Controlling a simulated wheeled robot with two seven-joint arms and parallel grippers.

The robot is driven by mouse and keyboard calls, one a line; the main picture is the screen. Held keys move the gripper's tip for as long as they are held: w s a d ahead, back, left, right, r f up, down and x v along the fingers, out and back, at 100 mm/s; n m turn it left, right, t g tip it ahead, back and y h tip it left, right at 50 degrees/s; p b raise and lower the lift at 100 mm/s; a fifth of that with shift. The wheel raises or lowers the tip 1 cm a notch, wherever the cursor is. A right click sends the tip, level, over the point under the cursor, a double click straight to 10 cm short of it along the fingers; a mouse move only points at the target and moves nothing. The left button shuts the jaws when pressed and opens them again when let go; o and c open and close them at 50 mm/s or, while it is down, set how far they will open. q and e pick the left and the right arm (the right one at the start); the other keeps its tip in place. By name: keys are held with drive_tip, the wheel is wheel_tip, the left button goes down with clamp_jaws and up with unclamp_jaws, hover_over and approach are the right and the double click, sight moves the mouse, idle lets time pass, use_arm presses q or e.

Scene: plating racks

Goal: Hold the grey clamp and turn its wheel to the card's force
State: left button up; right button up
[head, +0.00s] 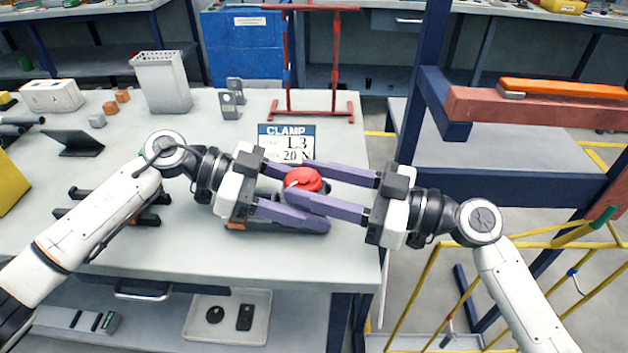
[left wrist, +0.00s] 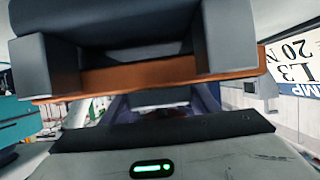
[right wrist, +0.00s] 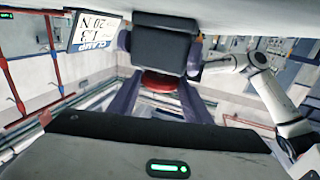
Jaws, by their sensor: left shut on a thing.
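The grey clamp (left wrist: 150,35) is a dark grey block with an orange strip in the left wrist view. In the head view it is mostly hidden between the fingers. My left gripper (head: 305,200) is shut on its body, low over the table. The round red wheel (head: 304,181) sits at the clamp's right end and also shows in the right wrist view (right wrist: 162,84). My right gripper (head: 298,180) reaches from the right, its purple fingers apart on both sides of the wheel; whether they touch it is unclear. The card (head: 287,142) behind reads CLAMP, 1.3 or L3, and 20 N.
A red frame (head: 310,106) stands behind the card on the pale table (head: 225,262). A perforated white bin (head: 163,82), small grey brackets (head: 230,100) and a dark tablet stand (head: 78,141) are farther left. A yellow rail (head: 440,262) is beyond the right edge.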

drive_tip(key=shift+s+m+t+h, duration=0.1)
drive_tip(key=shift+m+t+h, duration=0.2)
drive_tip(key=shift+m+t, duration=0.45)
drive_tip(key=o, duration=1.1)
drive_tip(key=shift+c, duration=0.2)
drive_tip(key=v, duration=1.2)
drive_tip(key=shift+s, duration=0.1)
